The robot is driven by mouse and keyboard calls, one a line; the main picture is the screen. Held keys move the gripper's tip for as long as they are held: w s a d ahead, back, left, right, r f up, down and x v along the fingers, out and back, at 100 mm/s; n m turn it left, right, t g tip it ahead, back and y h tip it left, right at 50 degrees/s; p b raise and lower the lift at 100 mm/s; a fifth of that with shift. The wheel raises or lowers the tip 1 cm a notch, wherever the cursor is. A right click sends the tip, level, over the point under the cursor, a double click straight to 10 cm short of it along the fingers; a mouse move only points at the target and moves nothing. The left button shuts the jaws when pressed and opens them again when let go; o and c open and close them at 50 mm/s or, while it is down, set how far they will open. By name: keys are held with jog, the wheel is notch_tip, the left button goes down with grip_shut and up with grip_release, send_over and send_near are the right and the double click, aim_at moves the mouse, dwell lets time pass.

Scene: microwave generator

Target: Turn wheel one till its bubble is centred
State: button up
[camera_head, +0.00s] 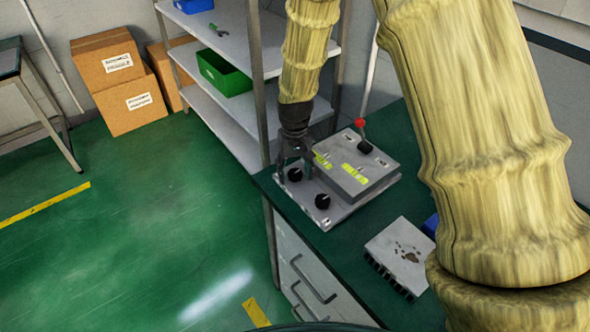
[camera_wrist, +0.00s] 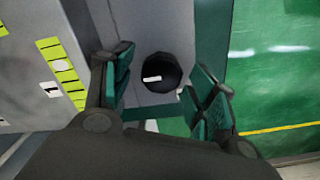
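A grey generator box (camera_head: 353,178) stands on a base plate at the bench's left edge. Two black knob wheels, a farther one (camera_head: 295,174) and a nearer one (camera_head: 322,201), sit on the plate. My gripper (camera_head: 294,152) is over the farther wheel. In the wrist view a black wheel (camera_wrist: 161,70) with a white mark lies between my open fingers (camera_wrist: 162,80), with gaps on both sides. Yellow level strips, one left (camera_head: 321,159) and one right (camera_head: 355,174), are on the box.
A red-tipped lever (camera_head: 360,123) rises behind the box. A perforated metal block (camera_head: 400,252) lies nearer on the green bench. A shelf rack (camera_head: 230,100) with a green bin (camera_head: 225,73) stands close behind my gripper. Open floor lies left.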

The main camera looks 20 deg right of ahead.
jog(key=c, duration=0.9)
jog(key=shift+r+n, duration=0.1)
jog(key=shift+n, duration=0.4)
jog(key=n+p, duration=0.2)
jog(key=n, duration=0.1)
jog(key=shift+a+n, duration=0.1)
jog(key=shift+n, duration=0.3)
jog(key=n+p, duration=0.2)
jog(key=n, duration=0.3)
jog(key=shift+s+n, duration=0.1)
jog(key=shift+n, duration=0.2)
jog(key=n+p, duration=0.2)
jog(key=n, duration=0.3)
jog(key=shift+a, duration=0.1)
jog(key=shift+s+n+p, duration=0.1)
jog(key=shift+n+p, duration=0.6)
jog(key=shift+n, duration=1.4)
